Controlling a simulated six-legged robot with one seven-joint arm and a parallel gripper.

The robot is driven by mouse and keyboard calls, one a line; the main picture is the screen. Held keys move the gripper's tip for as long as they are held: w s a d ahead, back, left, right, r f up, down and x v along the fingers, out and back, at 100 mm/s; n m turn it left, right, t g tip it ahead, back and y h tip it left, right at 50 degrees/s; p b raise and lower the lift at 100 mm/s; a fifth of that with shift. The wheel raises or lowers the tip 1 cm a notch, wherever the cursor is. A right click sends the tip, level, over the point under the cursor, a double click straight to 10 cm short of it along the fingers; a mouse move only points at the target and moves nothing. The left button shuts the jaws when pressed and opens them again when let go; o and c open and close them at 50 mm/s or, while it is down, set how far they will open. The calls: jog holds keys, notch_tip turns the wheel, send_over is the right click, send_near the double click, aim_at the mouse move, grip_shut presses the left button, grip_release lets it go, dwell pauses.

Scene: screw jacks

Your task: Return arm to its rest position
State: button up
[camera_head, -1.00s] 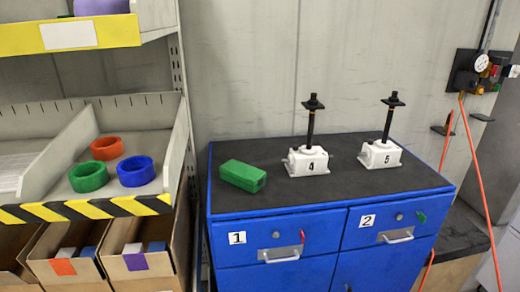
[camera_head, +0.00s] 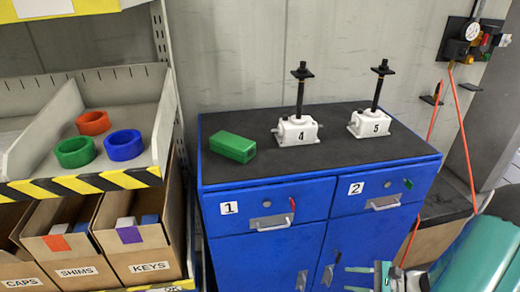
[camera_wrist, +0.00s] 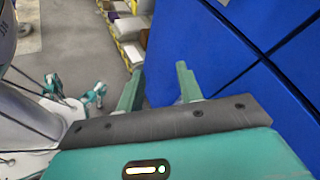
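My gripper (camera_wrist: 160,90) shows in the wrist view with its two teal fingers apart and nothing between them. It is beside the blue cabinet front, which fills the right of that view. In the head view my gripper (camera_head: 362,277) shows at the bottom edge, in front of the lower cabinet doors, with my teal arm at the lower right. The blue cabinet (camera_head: 265,262) carries screw jack 4 (camera_head: 297,130) and screw jack 5 (camera_head: 370,123), both upright on its dark top.
A green block (camera_head: 233,147) lies on the cabinet top. A shelf at left holds a red ring (camera_head: 93,123), a green ring (camera_head: 75,152) and a blue ring (camera_head: 124,145), above boxes labelled CAPS, SHIMS and KEYS. An orange hose (camera_head: 466,140) hangs at right.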

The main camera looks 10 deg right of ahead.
jog(key=s+a+r+n+h, duration=0.2)
jog(key=a+r+n+h, duration=0.2)
jog(key=r, duration=0.6)
jog(key=s+a+r+n+g+h, duration=0.1)
jog(key=a+r+n+h, duration=0.3)
jog(key=a+r+n, duration=0.4)
jog(key=s+a+r+n+h, duration=0.3)
jog(key=a+r+n, duration=0.4)
jog(key=r, duration=0.5)
jog(key=shift+s+a+g+h, duration=0.15)
jog(key=shift+s+g+h, duration=0.25)
